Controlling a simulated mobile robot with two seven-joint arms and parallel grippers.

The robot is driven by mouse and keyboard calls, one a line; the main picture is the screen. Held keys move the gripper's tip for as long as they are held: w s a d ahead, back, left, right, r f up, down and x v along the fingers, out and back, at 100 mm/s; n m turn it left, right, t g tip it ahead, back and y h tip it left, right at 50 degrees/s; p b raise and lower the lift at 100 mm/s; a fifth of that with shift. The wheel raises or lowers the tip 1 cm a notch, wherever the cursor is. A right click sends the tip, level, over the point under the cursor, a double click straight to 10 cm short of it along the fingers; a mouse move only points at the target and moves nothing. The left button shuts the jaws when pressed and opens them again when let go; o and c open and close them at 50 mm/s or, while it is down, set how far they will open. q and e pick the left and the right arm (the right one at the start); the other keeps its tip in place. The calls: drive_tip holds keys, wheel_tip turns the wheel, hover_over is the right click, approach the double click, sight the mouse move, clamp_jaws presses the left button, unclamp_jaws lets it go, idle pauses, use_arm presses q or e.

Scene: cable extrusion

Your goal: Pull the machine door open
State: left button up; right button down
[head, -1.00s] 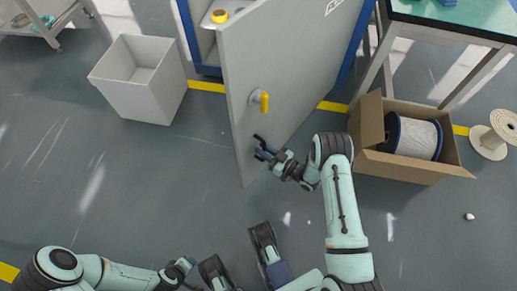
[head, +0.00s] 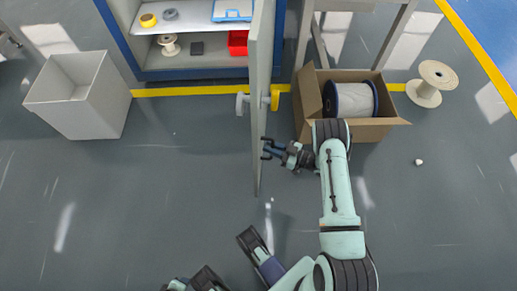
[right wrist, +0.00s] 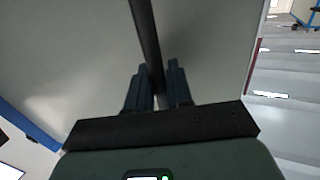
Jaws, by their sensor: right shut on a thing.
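The grey machine door (head: 260,60) stands swung out from the blue cabinet (head: 190,75) and is seen nearly edge-on in the head view. A yellow lever (head: 275,100) sticks out on its right face, with a grey knob (head: 242,103) on the left face. My right gripper (head: 267,149) is at the right face, near the door's free end. In the right wrist view, its fingers (right wrist: 155,90) are shut on a dark handle bar (right wrist: 145,35) in front of the grey door panel.
The open cabinet holds a yellow roll (head: 148,20), a small spool (head: 169,44) and a red bin (head: 238,42). A grey bin (head: 100,105) stands left. Floor left of the door is clear.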

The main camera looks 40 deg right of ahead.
use_arm(q)
drive_tip(key=shift+s+d+f, duration=0.1)
drive_tip(key=shift+s, duration=0.6)
use_arm(e)
drive_tip(key=shift+s+d+f, duration=0.1)
drive_tip(key=shift+s+d, duration=1.4)
drive_tip(key=shift+d, duration=0.05)
drive_tip(key=c, duration=1.2)
unclamp_jaws()
use_arm(q)
drive_tip(key=shift+w+d+r+t+p, duration=0.2)
drive_tip(key=shift+w+r+p, duration=0.3)
drive_tip(key=shift+r, duration=0.3)
drive_tip(key=shift+w+d+r+t+p, duration=0.2)
drive_tip(key=shift+w+r+p, duration=0.15)
drive_tip(key=shift+w+r, duration=0.3)
use_arm(e)
drive_tip(key=shift+v, duration=6.7)
use_arm(q)
drive_tip(key=shift+s+r, duration=0.1)
